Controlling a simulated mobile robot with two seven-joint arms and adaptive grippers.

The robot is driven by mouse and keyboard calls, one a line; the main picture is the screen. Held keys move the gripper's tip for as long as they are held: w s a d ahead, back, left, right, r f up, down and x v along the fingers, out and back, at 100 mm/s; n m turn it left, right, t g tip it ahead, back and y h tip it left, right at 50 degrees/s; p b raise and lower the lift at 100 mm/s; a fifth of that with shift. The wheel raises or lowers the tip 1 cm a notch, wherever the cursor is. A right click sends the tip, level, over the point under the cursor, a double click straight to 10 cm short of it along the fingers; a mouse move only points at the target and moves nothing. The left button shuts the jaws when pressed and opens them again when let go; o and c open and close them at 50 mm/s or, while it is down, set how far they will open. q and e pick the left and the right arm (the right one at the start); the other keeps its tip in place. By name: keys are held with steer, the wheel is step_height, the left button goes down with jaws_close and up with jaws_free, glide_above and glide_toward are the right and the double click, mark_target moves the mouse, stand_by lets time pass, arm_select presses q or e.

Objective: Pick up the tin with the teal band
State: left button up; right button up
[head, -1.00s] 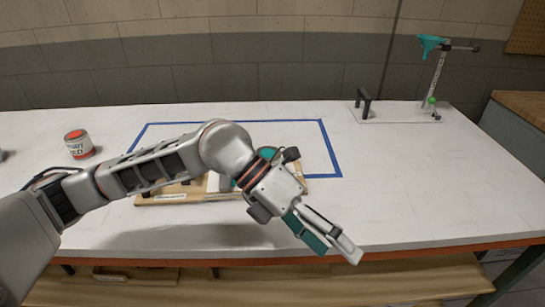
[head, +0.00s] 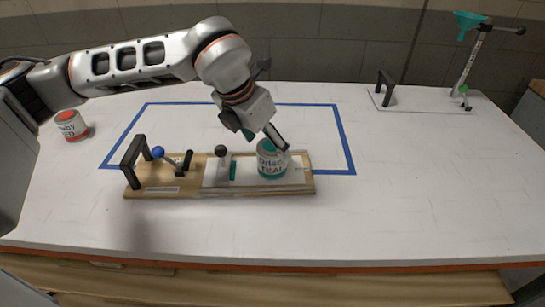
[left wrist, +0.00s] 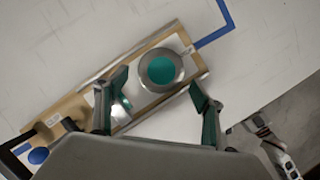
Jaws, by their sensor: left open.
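The tin with the teal band (head: 271,161) stands upright on the right part of a wooden board (head: 307,184) on the white table. In the left wrist view its round top (left wrist: 161,70) shows a teal centre inside a grey rim. My left gripper (head: 266,142) is open above and beside the tin in the head view. In the left wrist view its two fingers (left wrist: 160,97) are spread wide, with the tin just beyond the gap between them. The gripper partly covers the tin's top in the head view. My right gripper is not in view.
The board carries a black handle (head: 133,161), a blue-knobbed lever (head: 159,153) and a black-knobbed upright (head: 221,165) close left of the tin. A red-banded tin (head: 71,126) stands at the far left. A stand with a teal funnel (head: 467,22) is at the back right.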

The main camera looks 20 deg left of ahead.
mark_target(271, 146)
arm_select(q)
steer(key=x, duration=0.4)
steer(key=shift+w+d+f, duration=0.1)
steer(key=shift+w+f, duration=0.1)
steer(key=shift+w, duration=0.05)
steer(key=shift+w+f, duration=0.1)
steer(key=shift+c, duration=0.3)
steer(key=c, duration=1.2)
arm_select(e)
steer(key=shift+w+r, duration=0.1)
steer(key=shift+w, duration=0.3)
arm_select(q)
steer(key=shift+c, duration=0.2)
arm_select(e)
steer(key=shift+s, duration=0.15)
arm_select(q)
steer(key=shift+r, duration=0.65)
step_height(271, 146, up, 19)
steer(key=p, duration=0.1)
steer(key=shift+p, duration=0.3)
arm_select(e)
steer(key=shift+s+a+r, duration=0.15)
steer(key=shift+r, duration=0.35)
